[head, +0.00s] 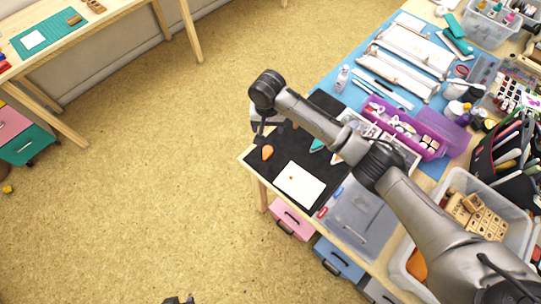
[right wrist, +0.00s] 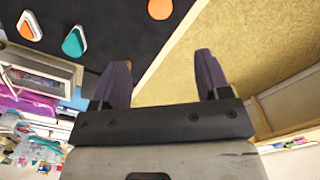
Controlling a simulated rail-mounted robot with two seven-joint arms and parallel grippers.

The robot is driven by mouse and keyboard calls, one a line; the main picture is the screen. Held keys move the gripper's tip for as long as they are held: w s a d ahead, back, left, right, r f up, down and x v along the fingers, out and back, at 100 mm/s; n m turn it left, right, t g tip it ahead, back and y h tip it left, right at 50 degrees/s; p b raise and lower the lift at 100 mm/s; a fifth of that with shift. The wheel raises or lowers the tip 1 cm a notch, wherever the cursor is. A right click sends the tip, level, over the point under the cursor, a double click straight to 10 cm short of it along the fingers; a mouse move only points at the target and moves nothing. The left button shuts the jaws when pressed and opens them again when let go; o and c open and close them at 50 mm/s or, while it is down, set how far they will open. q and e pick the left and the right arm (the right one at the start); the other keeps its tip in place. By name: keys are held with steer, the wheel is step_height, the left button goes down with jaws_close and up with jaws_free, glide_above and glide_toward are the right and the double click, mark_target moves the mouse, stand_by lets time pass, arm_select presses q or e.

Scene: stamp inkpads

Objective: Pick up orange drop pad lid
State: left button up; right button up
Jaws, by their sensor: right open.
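The orange drop-shaped lid (head: 267,152) lies on the black mat (head: 312,201) near the table's left corner. In the right wrist view, it shows at the top edge (right wrist: 160,9), partly cut off. My right gripper (head: 264,129) is above that corner, just behind the lid in the head view. In the right wrist view, its two fingers are wide apart with nothing between them (right wrist: 161,60). A white-rimmed drop pad with an orange middle (right wrist: 30,25) and a teal drop pad (right wrist: 74,42) lie farther along the mat. A dark tip at the head view's bottom edge seems to be my left gripper (head: 180,300).
A white sheet with a small orange mark (head: 300,184) lies on the mat in front of the lid. A purple case (head: 403,128) and a clear grey box (head: 358,218) are to the right. The table edge runs close to the lid, with open floor beyond.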

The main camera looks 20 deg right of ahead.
steer(key=b, duration=0.2)
glide_above(268, 149)
step_height(268, 149, down, 7)
steer(key=shift+w+r, duration=0.1)
steer(key=shift+w, duration=0.05)
steer(key=shift+f, duration=0.65)
steer(key=shift+s+f+b, duration=0.15)
steer(key=shift+f+b, duration=0.35)
steer(key=shift+f, duration=0.8)
steer(key=shift+s+f+b, duration=0.1)
steer(key=shift+f+b, duration=0.4)
steer(key=shift+f, duration=0.8)
steer(key=shift+c, duration=0.4)
steer(key=c, duration=0.9)
